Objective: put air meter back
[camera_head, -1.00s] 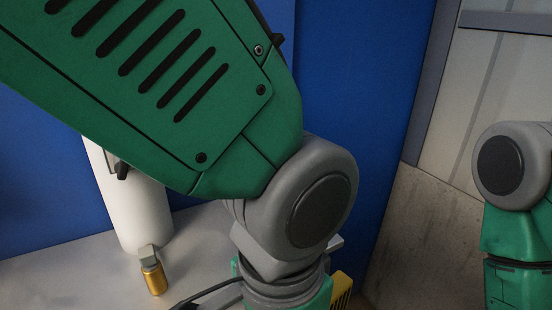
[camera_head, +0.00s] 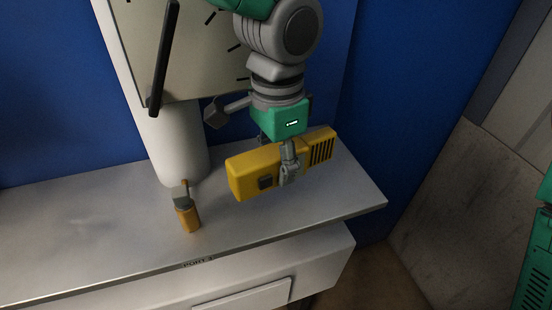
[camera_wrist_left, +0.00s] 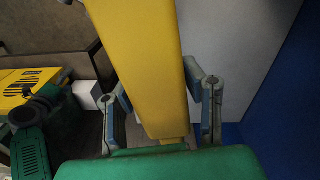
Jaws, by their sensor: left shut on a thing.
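The air meter appears to be the yellow, box-shaped device (camera_head: 248,174) with black vents at its right end. It is over the right part of the grey table (camera_head: 100,230); I cannot tell whether it touches the top. My left gripper (camera_head: 289,175) comes down from above and is shut on the middle of the yellow device. In the left wrist view, the yellow body (camera_wrist_left: 145,60) runs between the two grey fingers (camera_wrist_left: 162,115), with a finger on each side. My right gripper is not in view; only green arm parts show at the right edge of the head view.
A white cylinder (camera_head: 178,145) with a large dial face (camera_head: 205,50) stands at the back of the table. The table's left part is clear. A blue wall (camera_head: 50,110) is behind.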

